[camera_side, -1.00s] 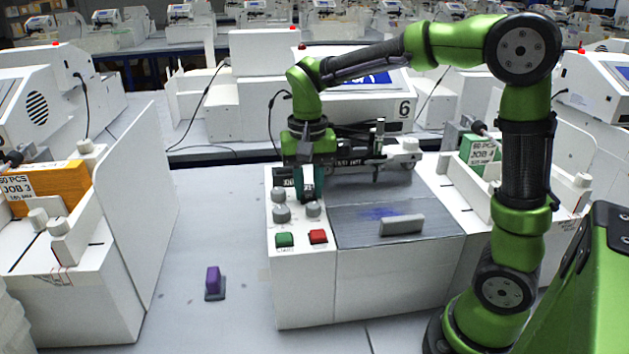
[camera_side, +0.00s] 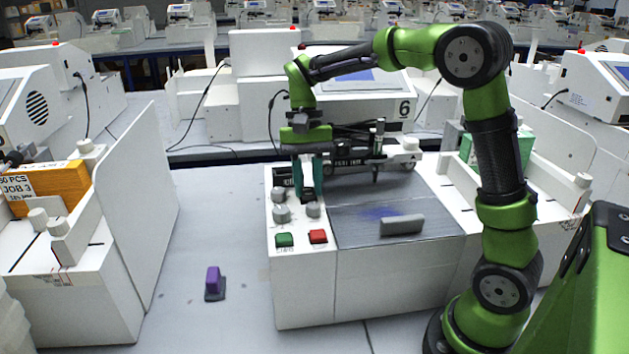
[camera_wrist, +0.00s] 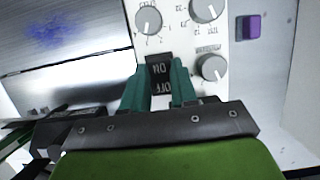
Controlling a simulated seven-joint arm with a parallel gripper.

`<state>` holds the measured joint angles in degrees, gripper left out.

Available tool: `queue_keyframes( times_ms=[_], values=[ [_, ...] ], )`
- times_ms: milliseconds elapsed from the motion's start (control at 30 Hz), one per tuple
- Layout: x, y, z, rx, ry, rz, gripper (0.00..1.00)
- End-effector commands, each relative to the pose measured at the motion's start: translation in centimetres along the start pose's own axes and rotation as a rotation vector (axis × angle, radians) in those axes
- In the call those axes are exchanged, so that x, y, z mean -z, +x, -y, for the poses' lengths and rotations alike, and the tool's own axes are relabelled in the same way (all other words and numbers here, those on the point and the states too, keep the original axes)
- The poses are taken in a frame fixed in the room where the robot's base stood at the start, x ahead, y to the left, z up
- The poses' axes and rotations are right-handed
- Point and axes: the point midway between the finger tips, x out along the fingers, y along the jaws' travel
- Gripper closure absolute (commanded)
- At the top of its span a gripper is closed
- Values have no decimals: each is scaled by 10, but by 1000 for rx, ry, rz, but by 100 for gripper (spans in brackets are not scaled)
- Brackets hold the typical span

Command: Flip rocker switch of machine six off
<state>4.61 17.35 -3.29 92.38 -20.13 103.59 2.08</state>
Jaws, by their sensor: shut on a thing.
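Machine six (camera_side: 300,300) is a white plotter with a "6" on its upright housing. Its black rocker switch (camera_side: 308,197) sits on the control panel among grey knobs. In the wrist view the rocker switch (camera_wrist: 159,72) shows ON and OFF in white, both upside down; I cannot tell which side is pressed. My gripper (camera_side: 307,192) points down at the panel. In the wrist view its teal fingers (camera_wrist: 160,75) stand on either side of the switch, shut on it. The fingers partly hide the switch in the side view.
A green button (camera_side: 285,240) and a red button (camera_side: 318,236) are at the panel's front. The pen carriage (camera_side: 378,150) is right of my gripper. A grey block (camera_side: 401,224) lies on the plate. A purple piece (camera_side: 213,279) stands on the table to the left.

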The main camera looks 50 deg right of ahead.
Motion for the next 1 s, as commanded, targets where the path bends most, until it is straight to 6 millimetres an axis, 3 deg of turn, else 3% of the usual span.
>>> queue_keyframes(
  times_ms=[33,200,567,1000],
  values=[
    [0,-1,0,2,0,-1,69],
    [0,-1,0,1,0,-2,47],
    [0,-7,0,2,0,-3,47],
    [1,-91,0,2,1,-5,47]
  ],
)
